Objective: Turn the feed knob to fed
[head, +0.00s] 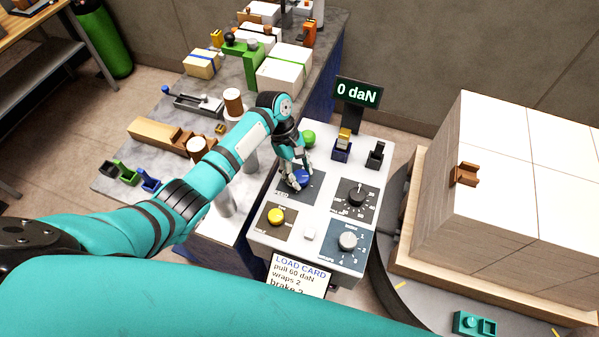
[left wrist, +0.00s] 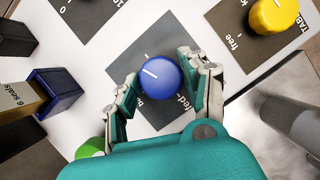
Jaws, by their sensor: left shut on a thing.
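The blue feed knob (head: 302,177) sits on a dark plate on the white control panel. In the left wrist view the knob (left wrist: 161,79) shows a short white line towards its upper left. The printed word "fed" is partly visible on the plate (left wrist: 152,119) at the knob's lower right. My left gripper (head: 296,181) is down at the knob and shut on it. In the left wrist view its fingers (left wrist: 168,88) stand on either side of the knob. My right gripper is not in view.
A green button (head: 308,138) is behind my gripper. The display (head: 358,93) reads 0 daN. A stacked pallet load (head: 520,180) stands at right.

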